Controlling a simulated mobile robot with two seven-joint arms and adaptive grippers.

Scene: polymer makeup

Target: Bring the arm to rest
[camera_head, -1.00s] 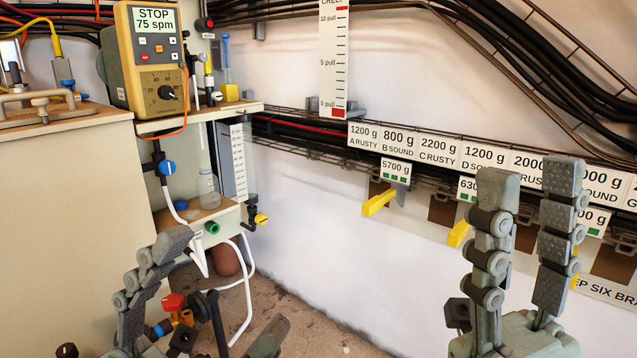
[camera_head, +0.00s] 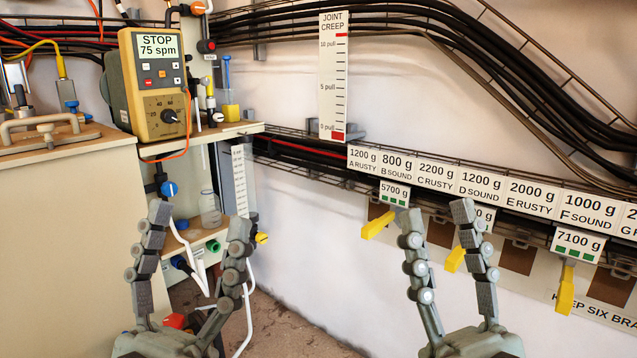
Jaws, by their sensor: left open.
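My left gripper (camera_head: 197,226) stands upright at the lower left, fingers apart and empty, in front of the small shelf and its valves. My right gripper (camera_head: 438,222) stands upright at the lower middle right, fingers apart with nothing visible between them. It is in front of the wall below the weight labels and hides part of one small weight display. Neither gripper visibly holds anything.
A yellow pump controller (camera_head: 157,85) reading "STOP 75 spm" stands on a shelf at the left. Yellow levers (camera_head: 378,224) stick out below the labelled bracket row (camera_head: 484,186). A joint creep scale (camera_head: 334,75) hangs on the wall. A beige cabinet (camera_head: 65,240) fills the left.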

